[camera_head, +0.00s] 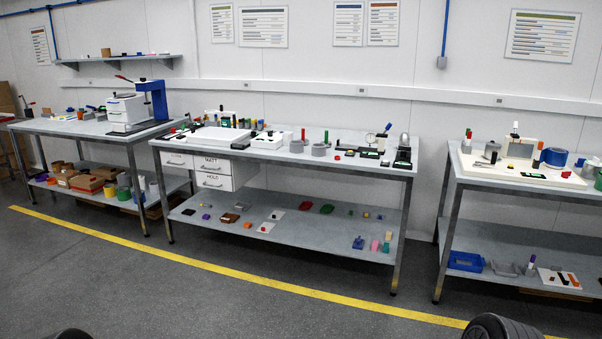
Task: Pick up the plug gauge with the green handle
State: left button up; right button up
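A small upright green piece (326,136), which looks like the green handle of a plug gauge, stands on the middle table (350,166). It is just behind a grey cylindrical block (319,149); its lower part is hidden or too small to make out. A similar upright red piece (303,134) stands to its left by another grey block (296,146). Neither of my grippers is in view.
A yellow floor line (250,277) crosses the open grey floor before the tables. A white tray (218,136) and dark instruments (403,155) flank the gauges. Other benches stand left (75,127) and right (520,179). The middle table's lower shelf (300,231) holds several small objects.

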aim_at(329, 144)
jog(key=i, duration=4.15)
jog(key=z, duration=0.3)
